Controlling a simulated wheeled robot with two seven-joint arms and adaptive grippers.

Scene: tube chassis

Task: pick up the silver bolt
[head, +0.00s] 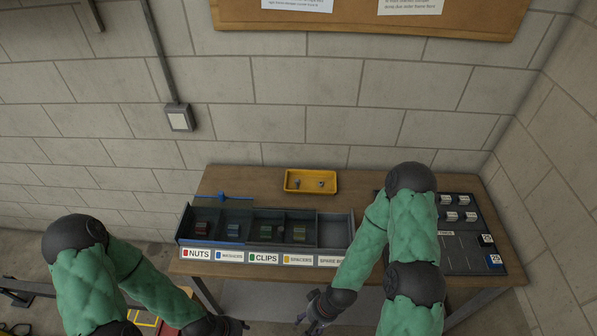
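A yellow tray (288,188) stands at the back middle of the wooden table with a few tiny parts in it. A pale, silvery part (320,184) lies on its right side; it is too small to tell whether this is the silver bolt. A bluish part (297,183) lies to its left. My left gripper (241,326) is low at the bottom edge, in front of the table. My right gripper (307,321) is also low, in front of the table's front edge. Both are far from the tray, and their finger openings are not clear.
A dark sorting bin (335,236) with labelled compartments stands along the table's front left. A dark board (462,250) with white-labelled blocks lies at the right, partly behind my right arm. Bare tabletop (355,194) surrounds the tray. A block wall stands behind.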

